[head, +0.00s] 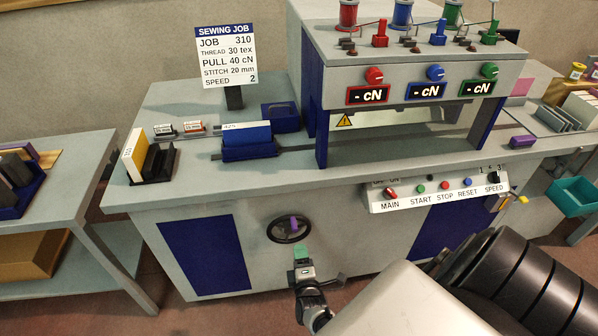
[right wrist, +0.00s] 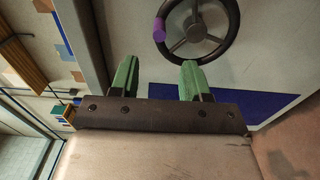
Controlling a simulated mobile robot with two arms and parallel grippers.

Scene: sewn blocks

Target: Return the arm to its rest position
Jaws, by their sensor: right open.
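My right gripper (head: 301,256) is in front of the machine's cabinet, just below the handwheel (head: 288,229) with the purple knob. In the right wrist view its two green fingers (right wrist: 160,78) stand apart with nothing between them. There the handwheel (right wrist: 196,30) lies beyond the fingertips, and the gripper looks apart from it. My left gripper is in neither view.
The sewing machine bench carries a blue block (head: 247,137) on a rail, a job sign (head: 226,57) and a control panel (head: 437,190). A side table (head: 60,205) stands left. A teal bin (head: 573,196) is at right. Floor shows between side table and cabinet.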

